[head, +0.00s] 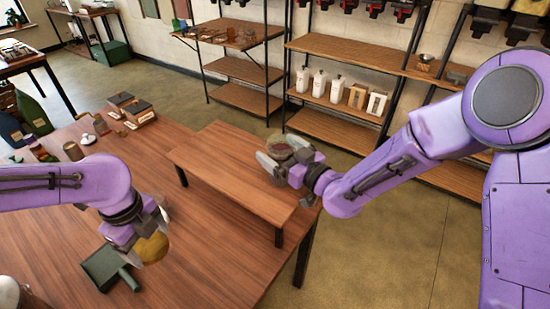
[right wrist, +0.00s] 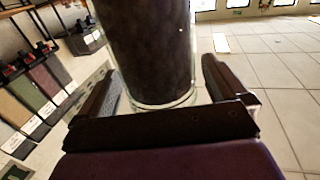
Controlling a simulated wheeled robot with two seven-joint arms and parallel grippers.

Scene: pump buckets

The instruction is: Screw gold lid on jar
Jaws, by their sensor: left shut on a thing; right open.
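A glass jar with dark brown contents (head: 280,151) is at the right end of the raised wooden bench in the head view. The right wrist view shows the jar (right wrist: 152,50) standing between my right gripper's fingers. My right gripper (head: 284,157) is open around the jar, and gaps show beside the glass. Part of the jar is hidden by the fingers, and I cannot tell whether it rests on the bench. My left gripper (head: 149,228) is shut on the round gold lid (head: 153,249), held over the table at lower left, apart from the jar.
The raised bench (head: 225,165) stands on the wooden table (head: 215,250) and its top is otherwise clear. A dark green scoop-like tray (head: 107,269) lies near my left gripper. Small boxes (head: 138,112) and bottles are at the back left. Shelving (head: 340,92) stands behind.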

